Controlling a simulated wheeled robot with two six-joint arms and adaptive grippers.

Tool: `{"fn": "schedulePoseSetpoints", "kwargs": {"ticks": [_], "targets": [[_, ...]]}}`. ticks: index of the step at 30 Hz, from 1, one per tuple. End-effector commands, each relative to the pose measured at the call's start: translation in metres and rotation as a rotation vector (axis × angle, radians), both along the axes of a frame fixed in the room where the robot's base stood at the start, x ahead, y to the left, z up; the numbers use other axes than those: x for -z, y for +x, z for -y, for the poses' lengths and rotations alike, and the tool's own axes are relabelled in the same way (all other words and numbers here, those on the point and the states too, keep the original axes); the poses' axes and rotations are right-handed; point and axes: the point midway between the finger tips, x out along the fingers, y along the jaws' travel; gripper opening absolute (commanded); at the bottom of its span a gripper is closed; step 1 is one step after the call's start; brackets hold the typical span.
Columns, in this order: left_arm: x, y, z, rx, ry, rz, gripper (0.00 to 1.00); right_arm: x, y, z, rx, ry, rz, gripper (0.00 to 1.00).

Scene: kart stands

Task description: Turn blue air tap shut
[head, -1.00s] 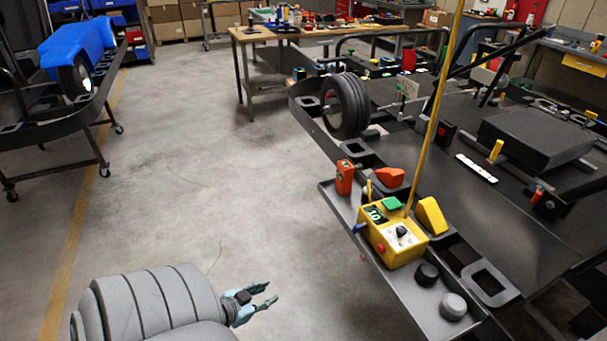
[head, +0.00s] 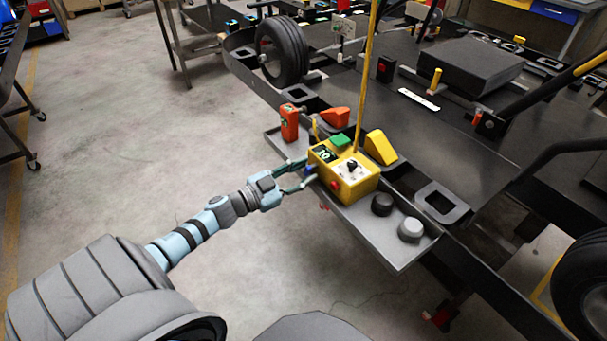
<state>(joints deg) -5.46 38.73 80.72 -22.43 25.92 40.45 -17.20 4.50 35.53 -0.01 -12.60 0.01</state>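The yellow control box (head: 341,184) sits on a narrow grey tray along the kart stand's near side. It has a small display, a green button on top, a dark knob and a red button. The small blue air tap (head: 309,170) sticks out of the box's left side, partly hidden by fingers. My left gripper (head: 311,169) reaches in from the left with its two fingers spread, one on each side of the tap. The fingertips are close to the box; I cannot tell whether they touch the tap. My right gripper is not in view.
An orange-red device (head: 289,123), a red block (head: 335,117) and a yellow wedge (head: 381,147) are near the box. A black knob (head: 382,204) and grey knob (head: 410,229) are on the tray (head: 395,255). A thin yellow pole rises behind the box.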

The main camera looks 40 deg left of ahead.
Motion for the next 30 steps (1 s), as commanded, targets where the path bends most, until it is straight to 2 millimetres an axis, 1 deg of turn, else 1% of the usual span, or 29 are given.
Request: {"fn": "schedulePoseSetpoints", "kwargs": {"ticks": [3,9,15,23,30], "targets": [[-0.0004,0.0047,0.0011,-0.001,0.000,-0.001,0.32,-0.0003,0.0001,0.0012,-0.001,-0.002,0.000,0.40],[-0.0002,0.0046,0.0012,-0.001,0.002,-0.002,0.32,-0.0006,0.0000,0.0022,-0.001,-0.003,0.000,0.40],[-0.0001,0.0045,0.0011,-0.001,0.002,-0.002,0.00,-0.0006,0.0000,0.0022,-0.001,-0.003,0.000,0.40],[-0.0001,0.0044,0.0011,-0.001,0.006,-0.001,0.00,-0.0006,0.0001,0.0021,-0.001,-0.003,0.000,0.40],[-0.0001,0.0043,0.0010,-0.001,0.062,0.016,0.00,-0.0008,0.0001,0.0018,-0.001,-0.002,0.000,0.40]]}}
